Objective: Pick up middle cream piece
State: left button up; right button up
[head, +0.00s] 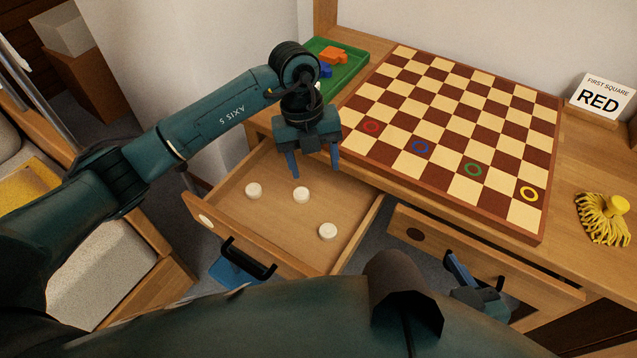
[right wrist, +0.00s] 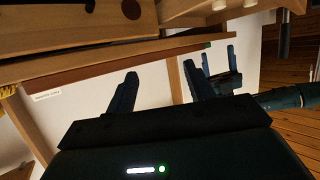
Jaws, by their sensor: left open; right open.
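Three cream pieces lie in the open left drawer (head: 350,235): one at the left (head: 254,190), the middle cream piece (head: 301,195), and one nearer the front right (head: 328,231). My left gripper (head: 314,168) is open and empty, pointing down over the back of the drawer. Its fingertips appear just behind and above the middle piece, apart from it. My right gripper (right wrist: 158,88) is open and empty; in the head view it shows partly beside the right drawer front, below the table top, behind my own arm.
A checkered board (head: 455,135) with coloured rings covers much of the table. A green tray (head: 345,75) with coloured pieces stands behind my left gripper. A sign reading RED (head: 600,97) and a yellow tassel-like brush (head: 604,220) are at right. The right drawer (head: 480,262) is slightly open.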

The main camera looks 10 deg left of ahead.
pick_arm(q)
jog(key=w+a+y, duration=0.2)
jog(key=w+a, duration=0.1)
jog(key=b, duration=0.2)
send_over(301, 193)
jog(key=shift+n+t, duration=0.3)
jog(key=shift+n, duration=0.1)
jog(key=f, duration=0.6)
jog(key=shift+w+d+f, duration=0.2)
jog(key=shift+d+f, duration=0.1)
jog(key=shift+f, duration=0.05)
jog(key=f, duration=0.3)
jog(key=f+b, duration=0.1)
jog(key=shift+s+a+f, duration=0.15)
jog(key=shift+a+f, duration=0.15)
jog(key=shift+f, duration=0.55)
pick_arm(e)
jog(key=shift+w+a+f+n+t+y, duration=0.15)
jog(key=shift+w+a+f+n+t, duration=0.1)
jog(key=shift+w+f+t, duration=0.15)
jog(key=shift+w+a+f+n+t+y, duration=0.15)
jog(key=shift+w+f+n+t, duration=0.15)
jog(key=shift+w+t, duration=0.15)
pick_arm(q)
jog(key=shift+c, duration=0.5)
jog(key=c, duration=1)
jog(key=shift+o, duration=0.2)
jog(key=shift+r, duration=0.1)
